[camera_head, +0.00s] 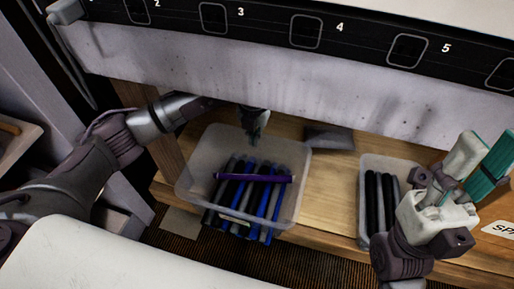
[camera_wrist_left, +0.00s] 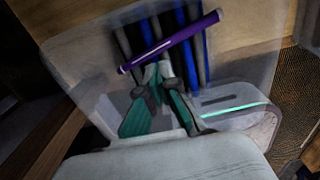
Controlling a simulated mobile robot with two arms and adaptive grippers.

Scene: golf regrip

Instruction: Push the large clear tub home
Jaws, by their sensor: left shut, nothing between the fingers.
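The large clear tub (camera_head: 301,180) stands at the left of the wooden shelf, with its near end out over the front edge. It holds several blue and black grips (camera_head: 262,200), and a purple one (camera_head: 254,178) lies across them. The tub also shows in the left wrist view (camera_wrist_left: 75,52), behind the fingers. My left gripper (camera_head: 254,139) is shut and empty, pointing down at the tub's far side; I cannot tell whether it touches the wall. My right gripper (camera_head: 478,152) is at the right, over the smaller tub's side; its jaw opening is unclear.
A smaller clear tub (camera_head: 364,222) with black grips stands on the shelf (camera_head: 328,190) to the right. A grey wedge-like piece (camera_head: 330,137) lies at the back. Bare wood lies between the tubs.

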